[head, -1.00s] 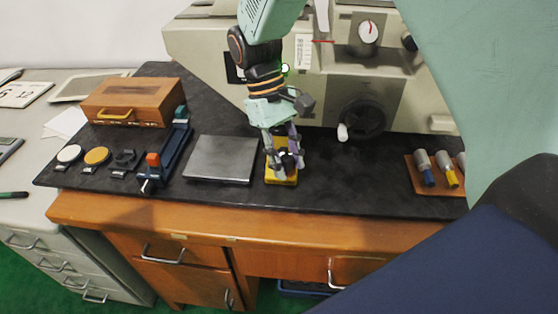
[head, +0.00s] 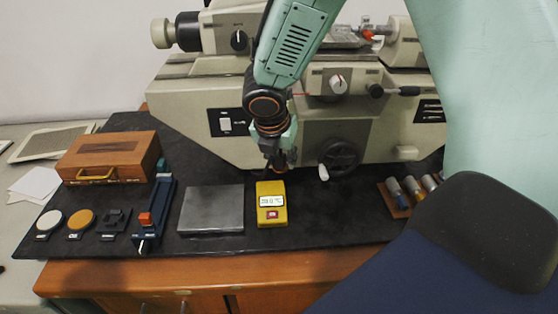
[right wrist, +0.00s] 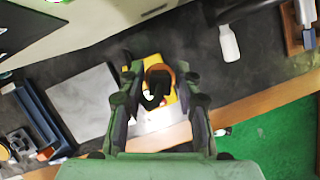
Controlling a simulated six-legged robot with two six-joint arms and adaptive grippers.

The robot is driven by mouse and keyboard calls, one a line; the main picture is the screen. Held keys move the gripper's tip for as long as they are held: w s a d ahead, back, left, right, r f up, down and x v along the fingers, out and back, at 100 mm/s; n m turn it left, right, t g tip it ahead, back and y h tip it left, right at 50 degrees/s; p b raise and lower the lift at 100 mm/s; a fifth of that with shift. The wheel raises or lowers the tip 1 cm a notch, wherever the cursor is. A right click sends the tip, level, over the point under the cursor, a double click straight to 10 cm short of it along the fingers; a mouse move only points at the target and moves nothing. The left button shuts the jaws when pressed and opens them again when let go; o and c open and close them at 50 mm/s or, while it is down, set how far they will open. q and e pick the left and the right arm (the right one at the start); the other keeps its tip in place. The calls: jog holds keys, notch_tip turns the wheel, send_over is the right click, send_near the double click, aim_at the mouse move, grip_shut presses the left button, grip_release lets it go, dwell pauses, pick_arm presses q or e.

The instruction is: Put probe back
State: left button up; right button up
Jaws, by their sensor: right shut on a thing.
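The yellow meter (head: 271,204) with a lit display lies on the dark bench mat, right of a grey plate. In the right wrist view the meter (right wrist: 169,66) shows partly behind the fingers. My right gripper (head: 279,164) is just behind and above the meter's far end. It is shut on a small dark piece with an orange band, seen between the fingers in the right wrist view (right wrist: 157,84); this looks like the probe. Its tip is hidden, and I cannot tell whether it touches the meter. My left gripper is not in view.
A grey plate (head: 211,209) and a blue stand with a red block (head: 153,213) lie to the left, near a wooden box (head: 108,158). The large grey machine (head: 205,118) with a handwheel (head: 340,158) stands behind. A rack with several handles (head: 398,200) is at right.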

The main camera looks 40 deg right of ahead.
jog(key=n, duration=0.1)
jog(key=w+n+y, duration=0.1)
jog(key=n, duration=0.1)
jog(key=n+t, duration=0.1)
jog(key=shift+w+d+n+y+p, duration=0.2)
jog(key=shift+d+n+y+p, duration=0.1)
jog(key=shift+y, duration=0.1)
jog(key=shift+w+a+n+y, duration=0.1)
jog(key=shift+w+n+y, duration=0.2)
jog(key=shift+n, duration=0.7)
jog(key=a+n, duration=0.1)
jog(key=n, duration=0.1)
jog(key=a+n+y, duration=0.1)
jog(key=n, duration=0.1)
jog(key=shift+w+f+t+b, duration=0.1)
jog(key=shift+t+b, duration=0.2)
notch_tip(320, 180, down, 5)
jog(key=b, duration=0.5)
jog(key=shift+d, duration=0.1)
jog(key=shift+f+b, duration=0.25)
jog(key=shift+b, duration=0.1)
jog(key=shift+a, duration=0.25)
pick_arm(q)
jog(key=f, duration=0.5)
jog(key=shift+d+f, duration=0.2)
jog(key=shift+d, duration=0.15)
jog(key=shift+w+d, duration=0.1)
pick_arm(e)
jog(key=shift+d+f, duration=0.1)
jog(key=shift+d, duration=0.1)
